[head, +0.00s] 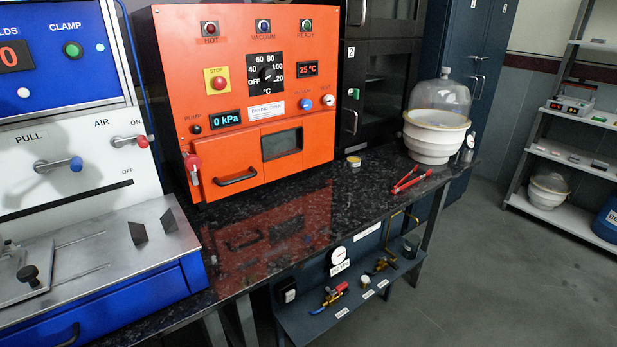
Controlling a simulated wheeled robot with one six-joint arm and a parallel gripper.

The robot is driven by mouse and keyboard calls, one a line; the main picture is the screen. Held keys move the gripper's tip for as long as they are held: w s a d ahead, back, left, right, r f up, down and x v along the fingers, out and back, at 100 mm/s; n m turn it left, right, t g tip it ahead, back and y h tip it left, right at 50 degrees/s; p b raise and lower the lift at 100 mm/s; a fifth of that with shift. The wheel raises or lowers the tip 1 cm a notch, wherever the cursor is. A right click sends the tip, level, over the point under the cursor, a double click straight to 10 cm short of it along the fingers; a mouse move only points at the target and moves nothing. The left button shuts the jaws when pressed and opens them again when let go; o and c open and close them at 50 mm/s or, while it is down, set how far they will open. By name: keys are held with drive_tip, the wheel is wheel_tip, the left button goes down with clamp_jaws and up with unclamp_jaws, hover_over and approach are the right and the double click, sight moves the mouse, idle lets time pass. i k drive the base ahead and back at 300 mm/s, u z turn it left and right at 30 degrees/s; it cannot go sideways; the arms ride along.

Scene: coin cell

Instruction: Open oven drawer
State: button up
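The orange oven (240,85) stands on the dark speckled bench, left of the picture's middle. Its drawer front (285,158) is low on the oven and looks flush with the face. The drawer has a black bar handle (237,177) at its lower left and a small dark window (282,144) at its right. A red lever (193,167) sits at the left edge of the drawer, pointing downward. The oven's displays read 0 kPa and 25 °C. My gripper is not in view.
A blue and white press machine (95,180) stands close on the left. The bench top (275,225) is clear before the oven. Red tongs (411,181), a small jar (354,161) and a glass-domed white desiccator (437,135) are to the right. Valves sit on a lower shelf (345,300).

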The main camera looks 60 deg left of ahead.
sight(233, 162)
drive_tip(key=z, duration=0.1)
drive_tip(key=i, duration=0.7)
drive_tip(key=u, duration=3.2)
drive_tip(key=i, duration=0.5)
